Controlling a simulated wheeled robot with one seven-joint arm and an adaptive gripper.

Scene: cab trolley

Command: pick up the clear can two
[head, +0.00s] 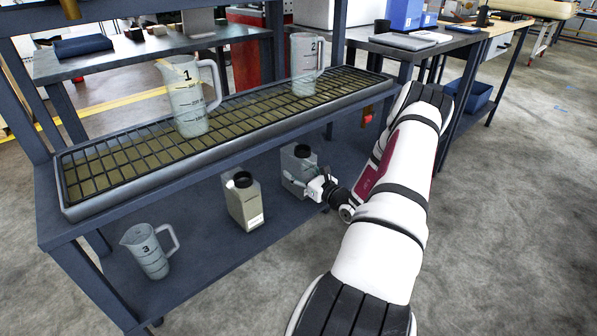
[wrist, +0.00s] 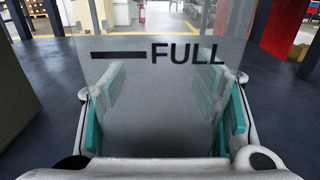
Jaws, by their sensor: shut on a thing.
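On the lower shelf, a clear grey can (head: 293,168) with a black cap is at my gripper (head: 316,186); any number on it is hidden or too small to read. In the wrist view, its see-through wall (wrist: 160,85) with a black bar and the word FULL fills the middle. The teal pads of my gripper (wrist: 163,120) press on both sides of it. The can looks upright; I cannot tell whether its base touches the shelf.
A beige can (head: 246,205) with a black cap stands to the left on the lower shelf (head: 200,260). Jug 3 (head: 148,253) stands farther left. Above, the grated upper tray (head: 250,107) carries jug 1 (head: 187,100) and jug 2 (head: 303,66). Floor at right is clear.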

